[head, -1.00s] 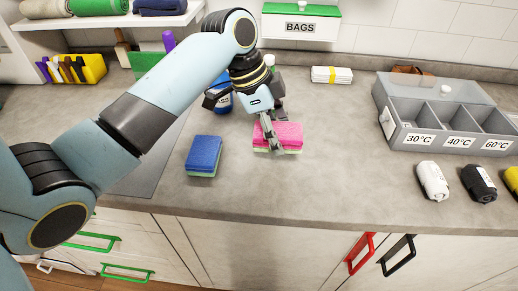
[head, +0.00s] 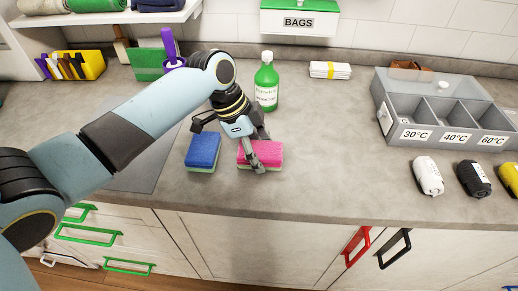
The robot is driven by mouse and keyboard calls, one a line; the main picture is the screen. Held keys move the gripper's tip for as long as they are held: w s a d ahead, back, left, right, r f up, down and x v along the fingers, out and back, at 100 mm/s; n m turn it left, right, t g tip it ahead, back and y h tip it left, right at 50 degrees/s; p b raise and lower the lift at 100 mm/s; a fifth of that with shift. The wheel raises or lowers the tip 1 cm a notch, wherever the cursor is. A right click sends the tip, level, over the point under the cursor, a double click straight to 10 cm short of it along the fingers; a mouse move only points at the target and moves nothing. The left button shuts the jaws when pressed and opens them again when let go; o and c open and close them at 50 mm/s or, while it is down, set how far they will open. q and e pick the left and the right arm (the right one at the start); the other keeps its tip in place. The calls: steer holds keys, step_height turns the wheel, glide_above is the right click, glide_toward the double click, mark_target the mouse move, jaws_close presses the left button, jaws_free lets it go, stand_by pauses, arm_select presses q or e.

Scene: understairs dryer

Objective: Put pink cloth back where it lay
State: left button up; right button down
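The pink cloth (head: 268,149) is a thick folded block with a pale green layer under it. It is on or just above the grey worktop in the head view, to the right of a blue cloth (head: 203,150) with a similar green underside. My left gripper (head: 259,147) comes down over the pink cloth from the upper left. One finger lies across its near face and the other is at its back edge, so it appears shut on it. Whether the cloth touches the worktop is hard to tell. My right gripper is out of view.
A green bottle (head: 266,88) stands behind the pink cloth. A grey sorter (head: 383,118) labelled 30°C, 40°C and 60°C is at right, with rolled cloths (head: 428,176) before it. A white bundle (head: 330,70) lies at the back. The worktop right of the pink cloth is clear.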

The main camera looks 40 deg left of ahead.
arm_select(q)
steer(key=o, duration=0.4)
steer(key=shift+c, duration=0.2)
steer(key=v, duration=1.2)
steer(key=shift+r+b, duration=0.2)
steer(key=shift+b, duration=0.15)
